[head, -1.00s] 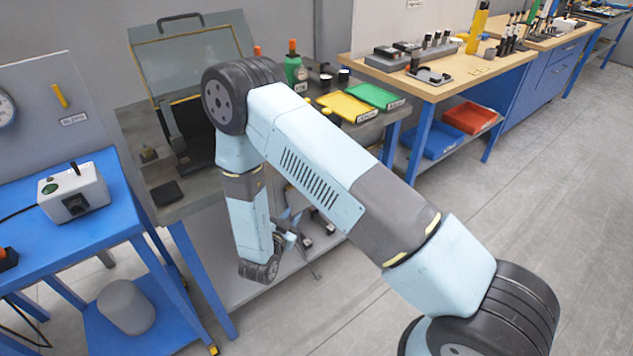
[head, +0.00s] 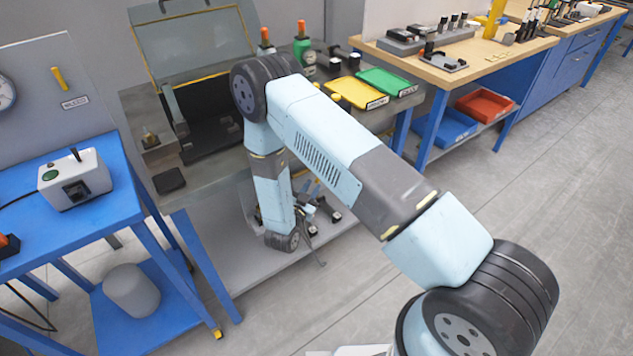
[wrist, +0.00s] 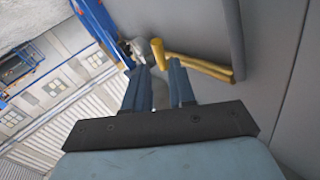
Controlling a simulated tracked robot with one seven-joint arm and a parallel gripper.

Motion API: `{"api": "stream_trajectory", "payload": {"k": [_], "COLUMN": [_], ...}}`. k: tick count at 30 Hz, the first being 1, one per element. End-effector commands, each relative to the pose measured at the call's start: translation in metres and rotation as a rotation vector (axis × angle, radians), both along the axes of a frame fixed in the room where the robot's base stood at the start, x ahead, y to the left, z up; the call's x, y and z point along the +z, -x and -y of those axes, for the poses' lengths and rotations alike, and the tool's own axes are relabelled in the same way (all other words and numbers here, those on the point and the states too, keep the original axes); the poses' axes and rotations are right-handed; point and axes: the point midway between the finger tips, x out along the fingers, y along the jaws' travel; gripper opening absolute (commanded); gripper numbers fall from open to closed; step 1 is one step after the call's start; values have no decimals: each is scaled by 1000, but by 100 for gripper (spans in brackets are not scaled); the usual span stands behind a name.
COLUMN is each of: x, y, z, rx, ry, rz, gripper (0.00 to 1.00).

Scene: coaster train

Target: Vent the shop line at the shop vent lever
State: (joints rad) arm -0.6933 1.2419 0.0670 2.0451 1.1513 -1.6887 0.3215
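In the head view a small yellow lever (head: 59,78) sits on the grey panel at the far left, above a small label I cannot read clearly. I cannot tell whether it is the shop vent lever. In the wrist view a short yellow handle (wrist: 160,53) and a longer yellow bar (wrist: 205,67) lie against a grey surface, just beyond my fingertips. My gripper (wrist: 157,66) is open, its two blue-grey fingers apart. Contact with the yellow handle cannot be made out.
A blue bench (head: 120,210) with a grey switch box (head: 75,180) stands at the left. An open-lidded machine (head: 195,50), a yellow tray (head: 352,92) and a green tray (head: 390,80) are at the back. A wooden bench (head: 490,65) stands behind right. Floor at right is clear.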

Motion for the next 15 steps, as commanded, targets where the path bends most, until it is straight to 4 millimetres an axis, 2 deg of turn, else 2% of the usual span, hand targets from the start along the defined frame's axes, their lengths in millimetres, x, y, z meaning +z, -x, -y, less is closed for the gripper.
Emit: {"api": "stream_trajectory", "payload": {"k": [6,15], "x": [0,0], "y": [-27,-38], "z": [13,18], "rx": [-2,-1], "ry": [0,1], "rz": [1,-1], "gripper": [25,25]}}
